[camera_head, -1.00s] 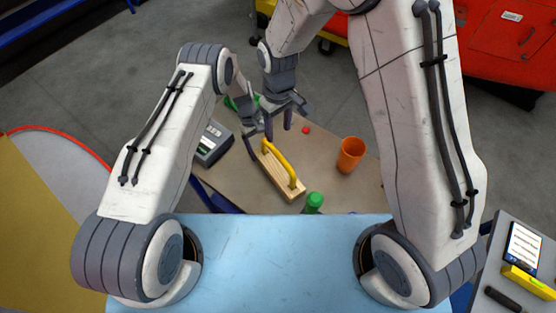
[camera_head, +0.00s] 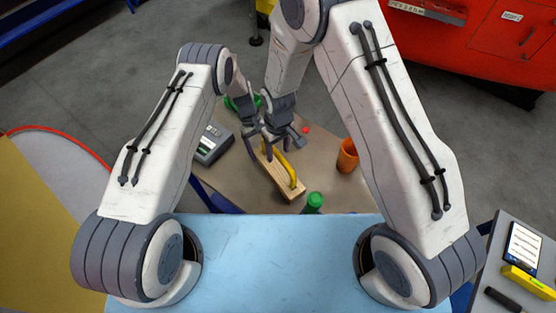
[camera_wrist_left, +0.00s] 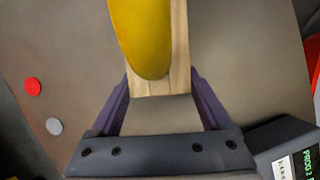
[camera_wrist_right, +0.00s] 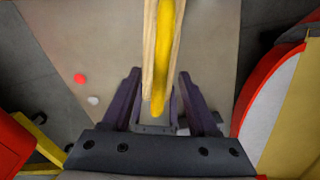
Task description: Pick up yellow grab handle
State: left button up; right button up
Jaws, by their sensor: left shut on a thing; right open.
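The yellow grab handle (camera_head: 284,167) is a curved bar on a long wooden base (camera_head: 282,187), lying slantwise on the brown table. My left gripper (camera_head: 258,149) is at its far end. In the left wrist view, its dark fingers (camera_wrist_left: 160,103) are shut on the end of the wooden base (camera_wrist_left: 178,60), with the yellow bar (camera_wrist_left: 142,35) above. My right gripper (camera_head: 285,140) is open above the same far end. In the right wrist view, its fingers (camera_wrist_right: 157,98) stand apart on both sides of the bar (camera_wrist_right: 165,50). The arms partly hide the far end.
An orange cup (camera_head: 347,156) stands to the right and a green-topped item (camera_head: 314,201) at the near edge. A grey device (camera_head: 213,144) sits on the left. A small red disc (camera_head: 305,130) lies behind. The light-blue surface (camera_head: 270,260) in front is clear.

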jog(key=shift+f, duration=0.45)
jog(key=shift+c, duration=0.3)
grip_shut()
dwell(0.9)
